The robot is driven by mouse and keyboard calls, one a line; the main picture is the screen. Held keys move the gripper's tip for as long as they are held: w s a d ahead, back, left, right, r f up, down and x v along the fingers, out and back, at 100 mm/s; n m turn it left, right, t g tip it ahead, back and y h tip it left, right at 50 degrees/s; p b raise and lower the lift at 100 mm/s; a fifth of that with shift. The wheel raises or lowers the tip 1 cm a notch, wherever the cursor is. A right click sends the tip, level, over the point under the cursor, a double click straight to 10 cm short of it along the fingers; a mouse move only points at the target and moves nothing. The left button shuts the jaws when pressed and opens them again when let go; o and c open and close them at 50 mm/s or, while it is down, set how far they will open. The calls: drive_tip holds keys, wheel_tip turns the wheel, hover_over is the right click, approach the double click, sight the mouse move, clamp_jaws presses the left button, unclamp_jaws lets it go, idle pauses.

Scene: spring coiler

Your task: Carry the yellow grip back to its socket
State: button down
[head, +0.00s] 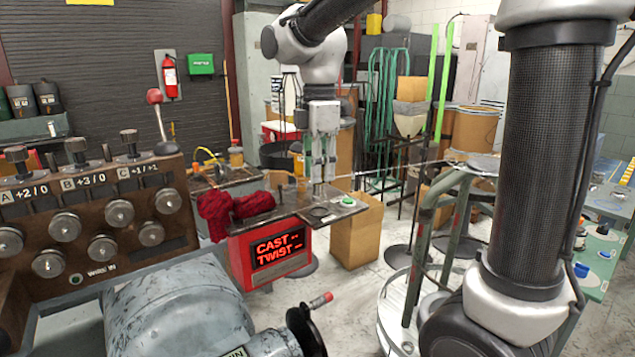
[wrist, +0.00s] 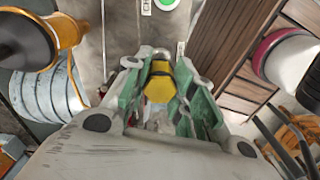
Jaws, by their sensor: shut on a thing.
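My gripper (head: 322,178) hangs pointing down over the small metal-topped stand (head: 345,212) in the middle of the head view. In the wrist view, the yellow grip (wrist: 160,82) sits between the green-padded fingers of my gripper (wrist: 160,75), which are shut on it. The grip is hard to make out in the head view, where the fingers cover it. A dark round spot (head: 320,212) lies on the stand top just below the fingers; I cannot tell whether it is the socket.
A green button (head: 347,201) is at the stand's right; it also shows in the wrist view (wrist: 166,3). Red yarn (head: 235,207) lies at the left above a red display box (head: 270,252). A knobbed panel (head: 90,220) stands left, a cardboard box (head: 357,235) behind right.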

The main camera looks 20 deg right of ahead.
drive_tip(key=shift+f, duration=1.45)
drive_tip(key=c, duration=1.2)
unclamp_jaws()
drive_tip(key=shift+f, duration=0.15)
